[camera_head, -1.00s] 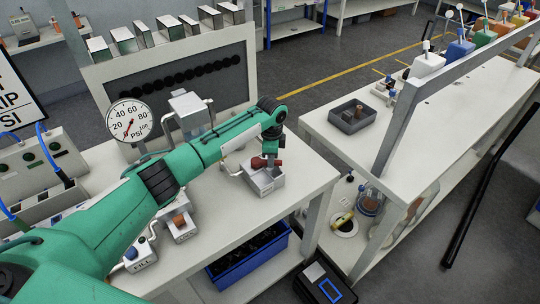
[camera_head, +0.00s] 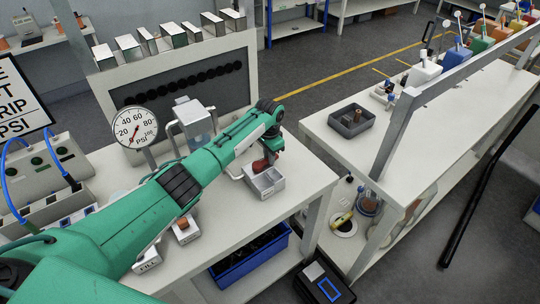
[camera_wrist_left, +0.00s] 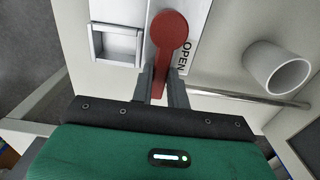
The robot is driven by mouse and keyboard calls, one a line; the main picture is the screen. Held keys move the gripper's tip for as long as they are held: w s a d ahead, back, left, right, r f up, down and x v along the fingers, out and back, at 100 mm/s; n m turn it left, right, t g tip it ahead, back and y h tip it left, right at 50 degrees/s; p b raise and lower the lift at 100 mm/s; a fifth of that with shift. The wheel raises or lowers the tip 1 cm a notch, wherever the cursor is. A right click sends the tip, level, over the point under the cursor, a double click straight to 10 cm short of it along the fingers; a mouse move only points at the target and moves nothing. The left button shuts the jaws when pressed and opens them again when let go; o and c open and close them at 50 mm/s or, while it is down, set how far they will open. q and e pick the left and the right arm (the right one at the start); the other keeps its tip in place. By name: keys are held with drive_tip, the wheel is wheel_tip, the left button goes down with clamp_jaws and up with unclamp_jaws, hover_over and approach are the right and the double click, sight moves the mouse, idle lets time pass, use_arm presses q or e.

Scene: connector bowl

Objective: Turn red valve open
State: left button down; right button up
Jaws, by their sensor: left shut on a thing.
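The red valve handle (camera_wrist_left: 172,40) shows in the left wrist view as a round-headed lever over a pale plate marked OPEN. My left gripper (camera_wrist_left: 161,80) is shut on its narrow stem, one finger on each side. In the head view, my left gripper (camera_head: 265,160) is at the small white valve box (camera_head: 266,183) near the front edge of the bench, and red parts of the handle show beside the fingers. My right gripper is not in view.
A grey tray (camera_head: 351,122) stands on the right-hand bench across a gap. A blue bin (camera_head: 250,256) is below the front bench. A clear container (camera_head: 194,124) stands behind my arm. A white pipe end (camera_wrist_left: 278,70) is right of the handle in the wrist view.

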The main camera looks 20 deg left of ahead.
use_arm(q)
drive_tip(key=shift+w+a, duration=0.1)
idle(0.4)
drive_tip(key=c, duration=1.4)
unclamp_jaws()
drive_tip(key=shift+o, duration=0.2)
wheel_tip(320, 180, up, 14)
drive_tip(key=b, duration=0.3)
drive_tip(key=shift+b, duration=0.3)
drive_tip(key=shift+f, duration=0.15)
